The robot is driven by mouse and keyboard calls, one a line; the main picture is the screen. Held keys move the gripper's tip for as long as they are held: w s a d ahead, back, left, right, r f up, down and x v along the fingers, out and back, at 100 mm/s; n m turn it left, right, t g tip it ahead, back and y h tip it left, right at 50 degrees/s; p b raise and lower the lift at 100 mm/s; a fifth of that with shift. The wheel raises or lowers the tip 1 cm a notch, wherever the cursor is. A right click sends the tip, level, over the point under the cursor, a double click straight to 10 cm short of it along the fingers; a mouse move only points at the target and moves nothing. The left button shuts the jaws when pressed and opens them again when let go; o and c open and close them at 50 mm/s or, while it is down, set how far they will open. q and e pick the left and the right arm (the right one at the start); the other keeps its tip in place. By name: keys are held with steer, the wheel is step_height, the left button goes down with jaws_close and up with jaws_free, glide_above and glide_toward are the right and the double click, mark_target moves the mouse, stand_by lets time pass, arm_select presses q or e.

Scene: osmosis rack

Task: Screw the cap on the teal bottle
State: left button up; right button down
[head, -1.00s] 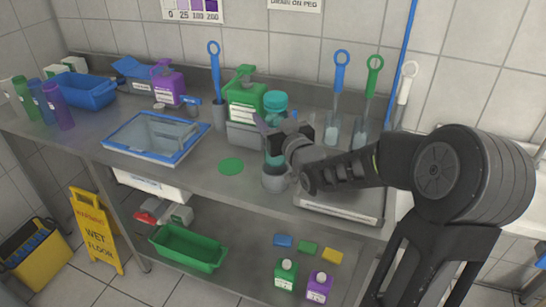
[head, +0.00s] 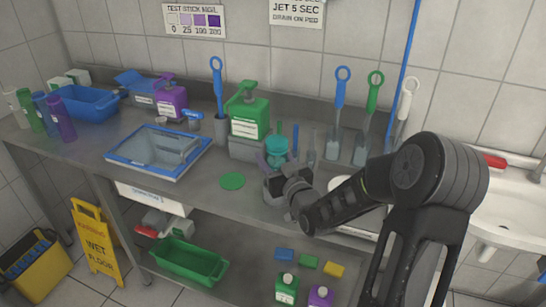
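The teal bottle (head: 276,148) stands upright near the front of the steel counter; only its teal upper part shows. A cap cannot be told apart clearly from the bottle at this size. My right gripper (head: 276,160) reaches in from the right, with its purplish fingers low on either side of the teal part. Its dark body hides the bottle's lower part and base. Whether the fingers press on the bottle or stand a little apart cannot be told. My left gripper is out of view.
A green pump bottle (head: 248,115) stands close behind on the left. A green disc (head: 232,181) lies on clear counter to the left.

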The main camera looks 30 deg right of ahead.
steer(key=shift+f, duration=0.15)
steer(key=c, duration=0.6)
jaws_free()
steer(key=shift+o, duration=0.2)
steer(key=shift+r, duration=0.3)
steer(key=shift+s+f, duration=0.15)
steer(key=shift+s, duration=0.15)
steer(key=s+a+p, duration=0.2)
steer(key=s+p, duration=0.6)
steer(key=s, duration=0.3)
steer(key=shift+s+p, duration=0.15)
steer(key=shift+p, duration=0.25)
